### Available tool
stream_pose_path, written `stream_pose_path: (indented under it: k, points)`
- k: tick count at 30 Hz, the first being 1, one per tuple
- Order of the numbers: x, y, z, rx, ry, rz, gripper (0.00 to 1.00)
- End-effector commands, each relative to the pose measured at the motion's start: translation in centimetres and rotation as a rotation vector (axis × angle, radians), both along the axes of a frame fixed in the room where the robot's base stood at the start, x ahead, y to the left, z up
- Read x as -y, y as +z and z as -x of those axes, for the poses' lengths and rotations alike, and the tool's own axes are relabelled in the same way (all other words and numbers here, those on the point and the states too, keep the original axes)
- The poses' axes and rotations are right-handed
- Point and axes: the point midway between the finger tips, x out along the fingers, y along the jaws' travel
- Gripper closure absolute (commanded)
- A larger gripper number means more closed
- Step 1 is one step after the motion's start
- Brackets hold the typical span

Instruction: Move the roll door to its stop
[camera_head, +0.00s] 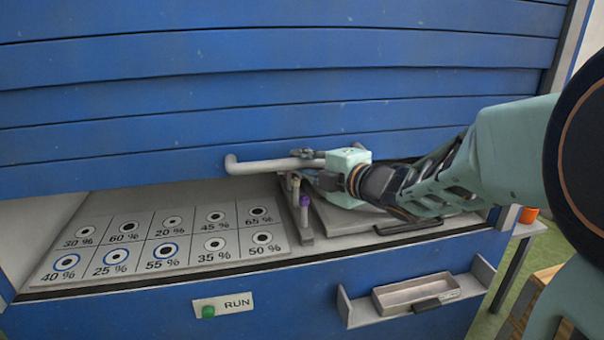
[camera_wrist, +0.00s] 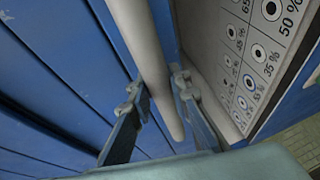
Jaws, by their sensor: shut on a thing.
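The blue slatted roll door (camera_head: 240,75) covers the upper part of the cabinet. Its bottom edge hangs above an open gap that shows the compartment inside. A grey bar handle (camera_head: 265,165) runs along the door's lower edge. My gripper (camera_head: 312,157) is at the right part of this handle and is shut on it. In the wrist view the handle (camera_wrist: 145,45) passes between the two fingers of my gripper (camera_wrist: 155,95), with the blue door (camera_wrist: 50,70) on one side.
Inside the opening lie a panel (camera_head: 165,243) with percent-marked round targets, a small rack (camera_head: 300,215) with a purple-topped piece, and a grey lid (camera_head: 345,222). Below are a green RUN button (camera_head: 208,312) and a shelf with a tray (camera_head: 415,291). An orange object (camera_head: 528,215) stands at right.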

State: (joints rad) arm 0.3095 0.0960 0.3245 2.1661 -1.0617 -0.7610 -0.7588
Motion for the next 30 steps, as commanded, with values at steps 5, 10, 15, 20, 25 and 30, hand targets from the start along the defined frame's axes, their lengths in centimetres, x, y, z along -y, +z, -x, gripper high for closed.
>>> stream_pose_path:
  k: [5, 10, 15, 20, 25, 30]
  points:
    - [-0.1, 6.4, -0.1, 0.010, 0.001, -0.002, 1.00]
    - [-0.1, 10.0, -0.1, 0.009, 0.002, -0.002, 1.00]
    - [0.0, 12.5, -0.1, 0.008, 0.000, -0.003, 1.00]
    - [-0.1, 13.8, -0.1, 0.007, 0.001, -0.002, 1.00]
    - [-0.1, 14.2, -0.1, 0.006, 0.001, -0.002, 1.00]
    - [-0.1, 14.2, -0.1, 0.004, 0.001, -0.003, 1.00]
